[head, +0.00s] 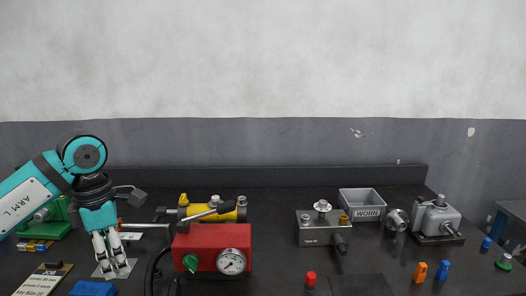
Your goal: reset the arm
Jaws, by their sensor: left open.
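My left arm (28,196), teal and marked "ARM L", comes in from the left in the head view. My left gripper (117,274) points down, with its pale fingers apart and nothing seen between them. It is over a light plate at the left of the dark bench, just left of the red box (206,240). I cannot tell whether the fingertips touch the plate. My right arm and gripper are not in the picture.
The red box bears a gauge (231,262) and green knob (190,263). A yellow cylinder (226,210) lies behind it. A grey block (315,228), "WORN" bin (361,200) and grey pump-like unit (437,217) stand right. Bare bench (275,270) lies between red box and block.

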